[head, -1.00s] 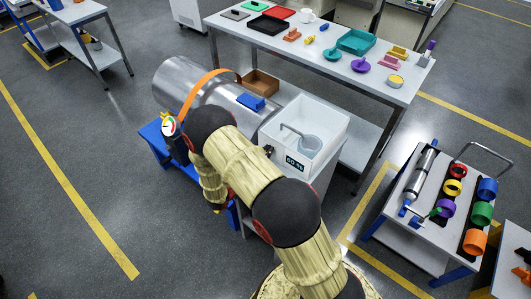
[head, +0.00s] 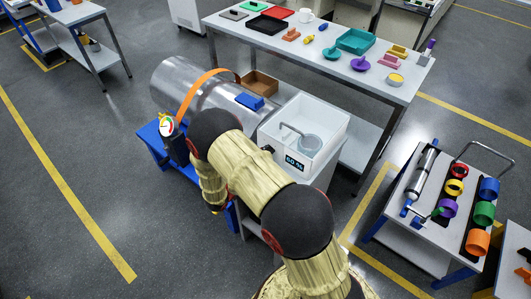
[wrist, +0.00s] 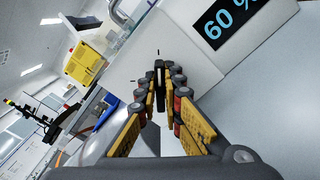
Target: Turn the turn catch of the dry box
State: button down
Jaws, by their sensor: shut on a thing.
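The dry box (head: 328,117) is a white, open-topped box with a black 60 % display (head: 295,163) on its front. In the wrist view the display (wrist: 228,20) sits at the upper right, tilted in the picture. The turn catch (wrist: 160,72) is a small dark lever on the white front panel, with short dark marks around it. My gripper (wrist: 160,86) has yellow fingers with black and red joints, and its tips are closed on the catch from both sides. The fingertips hide part of the catch. In the head view my arm hides the gripper.
A metal cylinder (head: 178,82) with an orange band lies left of the dry box. A long table (head: 262,39) with coloured parts stands behind. A cart (head: 408,232) with coloured rings stands right. Floor at left is clear.

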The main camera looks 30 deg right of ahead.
dwell(0.3)
jog(key=c, duration=2)
grip_release()
jog(key=shift+c, duration=0.2)
jog(key=shift+o, duration=0.6)
jog(key=v, duration=1.2)
